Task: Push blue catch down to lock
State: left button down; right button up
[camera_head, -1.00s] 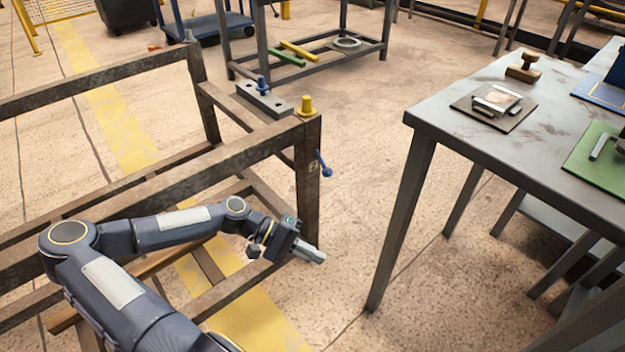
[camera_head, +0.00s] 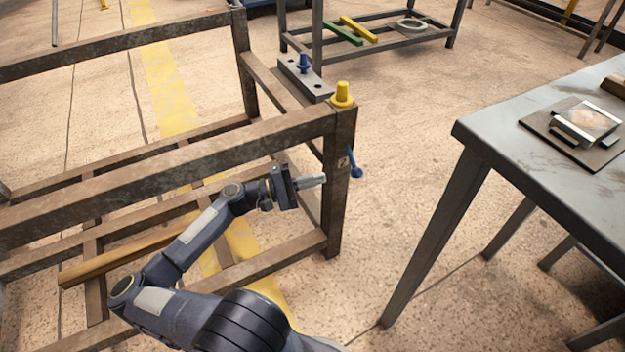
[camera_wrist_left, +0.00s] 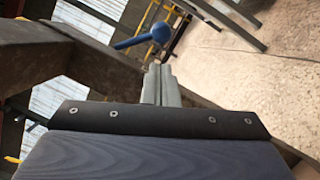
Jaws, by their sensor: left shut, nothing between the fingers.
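The blue catch (camera_head: 355,170) is a short blue lever with a ball end on the outer side of the rack's corner post (camera_head: 337,190). The left fingers (camera_wrist_left: 158,72) are together and look apart from the catch. My right gripper is out of view.
A yellow knob (camera_head: 343,95) stands on top of the post. A grey plate with a blue pin (camera_head: 303,63) lies behind it on the rusty rack (camera_head: 170,165). A grey table (camera_head: 490,135) stands to the right, with open floor between.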

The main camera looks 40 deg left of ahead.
aim_at(354, 164)
pick_arm(q)
jog(key=b+x, duration=0.1)
jog(key=x, duration=0.5)
jog(key=shift+d, duration=0.1)
jog(key=shift+w, duration=0.1)
jog(key=shift+r, duration=0.1)
jog(key=shift+d+r+p, duration=0.15)
jog(key=shift+d+p, duration=0.35)
jog(key=shift+d, duration=0.05)
